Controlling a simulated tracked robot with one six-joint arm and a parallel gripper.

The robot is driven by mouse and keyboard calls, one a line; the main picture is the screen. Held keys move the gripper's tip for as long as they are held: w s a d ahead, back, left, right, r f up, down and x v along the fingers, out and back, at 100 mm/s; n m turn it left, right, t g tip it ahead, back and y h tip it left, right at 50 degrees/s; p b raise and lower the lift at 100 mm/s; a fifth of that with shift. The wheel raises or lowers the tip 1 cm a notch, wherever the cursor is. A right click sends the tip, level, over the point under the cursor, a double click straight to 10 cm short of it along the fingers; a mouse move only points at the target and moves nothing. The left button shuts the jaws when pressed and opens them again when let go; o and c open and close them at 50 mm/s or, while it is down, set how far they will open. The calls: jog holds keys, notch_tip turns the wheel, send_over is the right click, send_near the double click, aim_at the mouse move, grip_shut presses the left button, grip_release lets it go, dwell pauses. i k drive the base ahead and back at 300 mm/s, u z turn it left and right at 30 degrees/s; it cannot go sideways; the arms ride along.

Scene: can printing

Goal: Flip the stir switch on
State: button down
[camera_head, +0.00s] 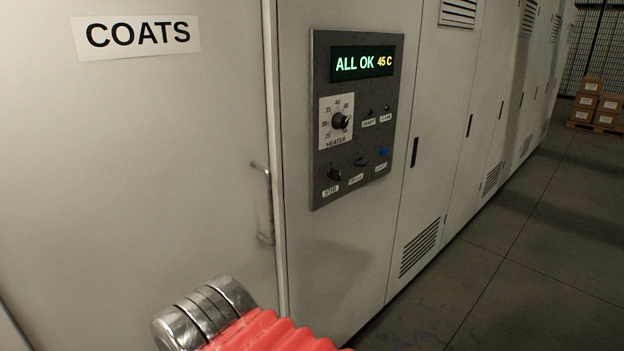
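The stir switch (334,174) is a small dark toggle at the lower left of a dark grey control panel (345,105). A white label reading STIR (330,190) sits just below it. The switch is too small for me to tell which way its lever points. A bright metal ribbed part with a red bellows, seemingly part of my arm, rises from the bottom edge, left of and below the panel. It is apart from the switch. My gripper's fingers do not show.
The panel also has a display (362,63) reading ALL OK 45 C, a heater dial (340,121), a second toggle (361,161) and a blue button (383,153). A door handle (264,203) stands left of the panel. Open floor (530,250) lies right; boxes (598,103) stand far back.

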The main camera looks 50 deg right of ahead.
aim_at(333, 173)
jog(key=u, duration=0.7)
jog(key=k, duration=1.15)
jog(key=z, duration=0.95)
jog(key=i, duration=1)
jog(key=z, duration=0.05)
